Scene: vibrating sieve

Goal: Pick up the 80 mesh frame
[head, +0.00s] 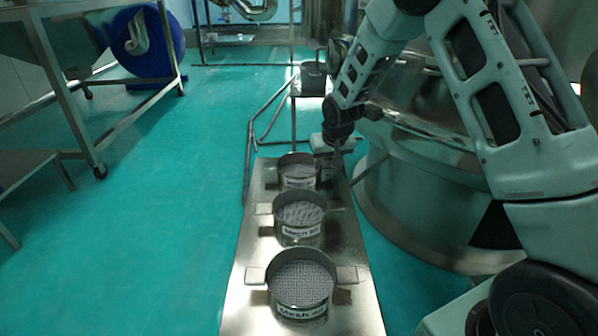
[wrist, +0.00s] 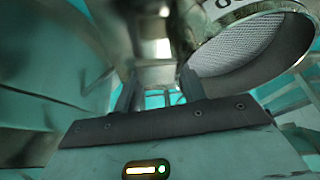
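Three round metal mesh frames with side tabs stand in a row on a narrow steel bench (head: 247,237). The far frame (head: 298,171) has a white label too small to read in the head view. My gripper (head: 330,160) is at its right side. In the wrist view a mesh frame (wrist: 250,52) fills the upper right, its label cut off, showing a "0". My gripper's two fingers (wrist: 160,88) are apart, with a blurred shiny metal surface just beyond and between them. I cannot tell whether they touch it.
A large steel machine (head: 410,190) stands close on the right. The green floor at left is clear up to a steel table (head: 70,95).

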